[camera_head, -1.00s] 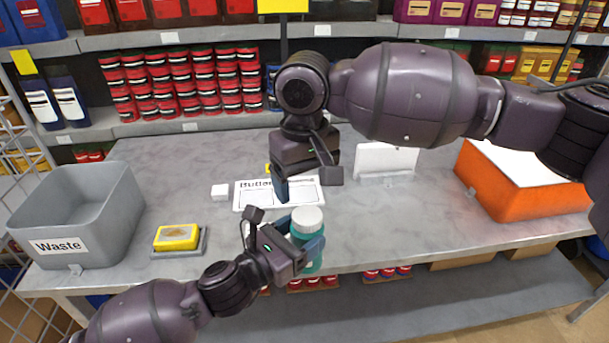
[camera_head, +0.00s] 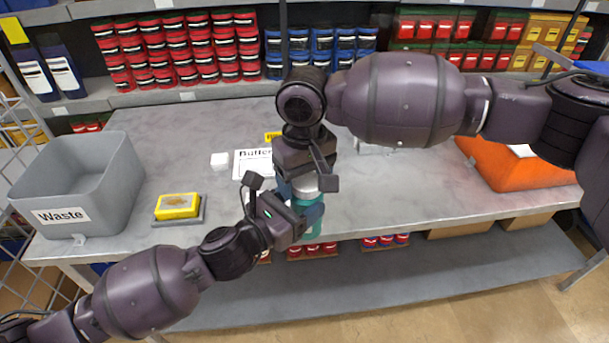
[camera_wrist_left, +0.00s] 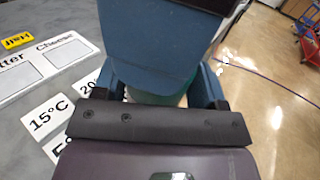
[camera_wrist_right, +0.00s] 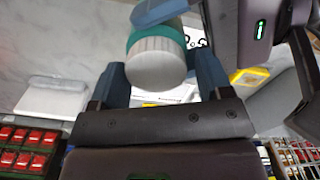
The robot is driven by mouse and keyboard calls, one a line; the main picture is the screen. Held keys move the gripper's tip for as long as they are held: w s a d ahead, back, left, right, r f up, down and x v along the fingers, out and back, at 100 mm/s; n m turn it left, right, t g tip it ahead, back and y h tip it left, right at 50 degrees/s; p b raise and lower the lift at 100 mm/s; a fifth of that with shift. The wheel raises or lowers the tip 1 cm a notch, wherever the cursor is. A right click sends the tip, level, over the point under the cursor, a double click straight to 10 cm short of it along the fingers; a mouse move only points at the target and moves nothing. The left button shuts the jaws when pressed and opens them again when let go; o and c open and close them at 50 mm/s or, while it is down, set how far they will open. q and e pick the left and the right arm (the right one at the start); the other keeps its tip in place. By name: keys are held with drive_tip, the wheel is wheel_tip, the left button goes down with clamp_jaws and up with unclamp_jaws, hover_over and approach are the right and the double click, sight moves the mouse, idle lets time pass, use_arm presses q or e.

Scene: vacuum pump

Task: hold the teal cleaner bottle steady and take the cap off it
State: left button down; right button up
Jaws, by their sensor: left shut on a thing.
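The teal cleaner bottle (camera_head: 318,235) is upright at the table's front edge, mostly hidden by my grippers. My left gripper (camera_head: 306,213) is shut on its body from the left. A sliver of the bottle shows between its fingers in the left wrist view (camera_wrist_left: 165,98). The white ribbed cap (camera_wrist_right: 156,60) is on the bottle and lies between the blue fingers of my right gripper (camera_wrist_right: 163,72) in the right wrist view. A gap shows beside the cap, so the right gripper looks open. In the head view the right gripper (camera_head: 304,184) points down over the cap.
The grey Waste bin (camera_head: 110,190) stands at the left. A yellow item (camera_head: 177,205) sits on a small grey tray (camera_head: 190,221). An orange bin (camera_head: 510,172) is at the right.

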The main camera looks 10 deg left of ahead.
drive_tip(key=c, duration=0.8)
drive_tip(key=shift+o, duration=0.2)
drive_tip(key=n, duration=0.4)
drive_tip(key=shift+s+a+n, duration=0.15)
drive_tip(key=shift+s+n, duration=0.1)
drive_tip(key=shift+n, duration=0.05)
drive_tip(key=n, duration=0.4)
drive_tip(key=shift+s, duration=0.1)
drive_tip(key=n, duration=0.4)
drive_tip(key=shift+s, duration=0.1)
drive_tip(key=n, duration=0.3)
drive_tip(key=shift+n, duration=0.4)
drive_tip(key=shift+r, duration=0.35)
drive_tip(key=shift+r, duration=0.75)
drive_tip(key=shift+w+d+r, duration=0.2)
